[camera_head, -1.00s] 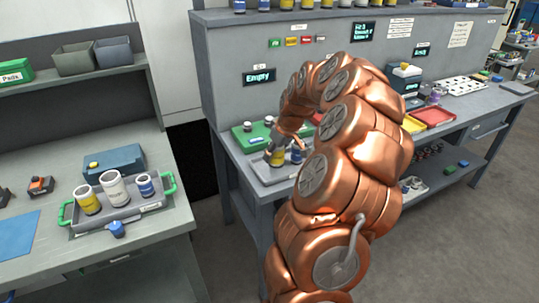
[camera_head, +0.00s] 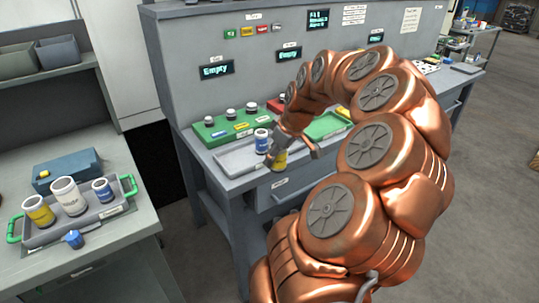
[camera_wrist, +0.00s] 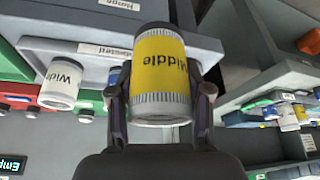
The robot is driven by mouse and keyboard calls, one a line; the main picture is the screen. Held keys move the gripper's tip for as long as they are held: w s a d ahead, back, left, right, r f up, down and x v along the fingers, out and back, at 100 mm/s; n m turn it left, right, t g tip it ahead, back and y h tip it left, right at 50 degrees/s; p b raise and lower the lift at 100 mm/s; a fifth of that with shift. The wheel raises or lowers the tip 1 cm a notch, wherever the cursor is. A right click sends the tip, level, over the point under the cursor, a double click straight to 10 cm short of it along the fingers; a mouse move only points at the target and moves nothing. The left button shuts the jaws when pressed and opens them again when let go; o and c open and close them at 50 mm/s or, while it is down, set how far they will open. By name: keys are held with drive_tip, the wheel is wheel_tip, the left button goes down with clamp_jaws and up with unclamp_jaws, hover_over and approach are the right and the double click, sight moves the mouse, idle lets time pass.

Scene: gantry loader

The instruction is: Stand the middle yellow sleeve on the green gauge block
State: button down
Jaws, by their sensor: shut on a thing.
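My gripper (camera_head: 297,149) is shut on the yellow sleeve (camera_head: 280,160), beside the front right end of a grey tray. In the wrist view the sleeve (camera_wrist: 161,70), labelled "Middle", sits between both fingers (camera_wrist: 160,110); its ribbed end faces the camera. The green block (camera_head: 205,133), apparently the gauge block, lies on the bench behind the grey tray, left of my gripper. It bears three dark-and-white knobs and small coloured labels. My gripper and sleeve are apart from it.
A green tray (camera_head: 327,124) lies to the right. A side table at left carries a handled tray (camera_head: 83,226) with yellow, white and blue cylinders. A panel (camera_head: 235,45) rises behind the bench.

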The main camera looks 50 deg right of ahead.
drive_tip(key=shift+r, duration=0.15)
drive_tip(key=shift+r+p, duration=0.3)
drive_tip(key=shift+r, duration=1.85)
